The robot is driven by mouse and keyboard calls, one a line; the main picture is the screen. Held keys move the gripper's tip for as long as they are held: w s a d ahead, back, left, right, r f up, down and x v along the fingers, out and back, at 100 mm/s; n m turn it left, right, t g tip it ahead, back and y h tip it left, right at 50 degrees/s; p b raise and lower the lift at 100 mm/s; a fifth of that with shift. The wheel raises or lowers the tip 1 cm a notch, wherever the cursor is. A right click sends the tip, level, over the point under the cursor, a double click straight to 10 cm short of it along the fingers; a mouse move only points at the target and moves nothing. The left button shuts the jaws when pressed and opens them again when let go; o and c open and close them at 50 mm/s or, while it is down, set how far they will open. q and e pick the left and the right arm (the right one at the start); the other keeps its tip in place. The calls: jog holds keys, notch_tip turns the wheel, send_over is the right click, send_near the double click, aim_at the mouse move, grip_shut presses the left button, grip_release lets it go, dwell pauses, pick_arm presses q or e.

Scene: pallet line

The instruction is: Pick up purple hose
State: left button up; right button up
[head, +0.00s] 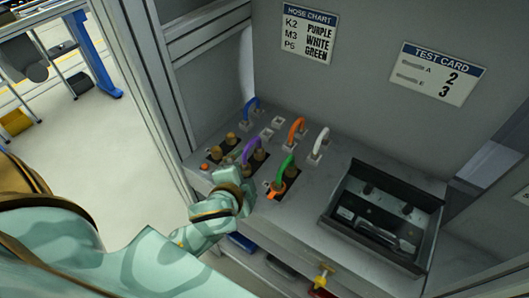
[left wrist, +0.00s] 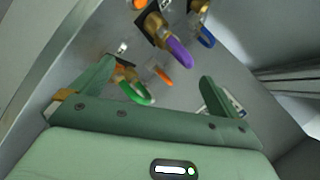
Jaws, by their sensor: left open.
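The purple hose (head: 251,147) is a short arch on a brass fitting, standing on the grey bench among other coloured hoses. In the left wrist view the purple hose (left wrist: 178,52) shows beyond the fingertips, in line with the gap between them. My left gripper (head: 240,178) is close in front of it, just below it in the head view. In the left wrist view its two green fingers (left wrist: 152,78) are spread apart, with nothing held between them. The hose's lower end is partly hidden in the head view. My right gripper is not in view.
A green hose (head: 286,167) stands close by on the right and shows near one finger in the left wrist view (left wrist: 136,95). Blue (head: 250,103), orange (head: 296,127) and white (head: 321,144) hoses stand behind. A dark open box (head: 426,222) is at right. A hose chart (head: 309,32) hangs behind.

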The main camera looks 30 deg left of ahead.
pick_arm(q)
jog(key=w+d+r+m+t+h, duration=0.4)
jog(key=w+d+r+m+h, duration=0.15)
jog(key=d+r+m, duration=0.35)
jog(key=w+d+r+m+t+h, duration=0.4)
jog(key=d+r+m+h, duration=0.15)
jog(key=r, duration=0.55)
jog(key=s+d+r+m+g+h, duration=0.2)
jog(key=s+d+m+g+h, duration=0.2)
jog(key=d+m+g+h, duration=1.05)
jog(key=m+g+y, duration=0.5)
jog(key=m+y, duration=1.1)
jog(key=y, duration=0.6)
send_over(252, 141)
notch_tip(252, 141, down, 10)
jog(key=shift+t, duration=0.25)
notch_tip(252, 141, down, 10)
jog(key=shift+a+f+b, duration=0.1)
jog(key=shift+f+b, duration=0.1)
jog(key=shift+b, duration=0.7)
notch_tip(252, 141, down, 6)
jog(key=shift+r+b, duration=0.1)
jog(key=shift+b, duration=0.3)
jog(key=c, duration=1)
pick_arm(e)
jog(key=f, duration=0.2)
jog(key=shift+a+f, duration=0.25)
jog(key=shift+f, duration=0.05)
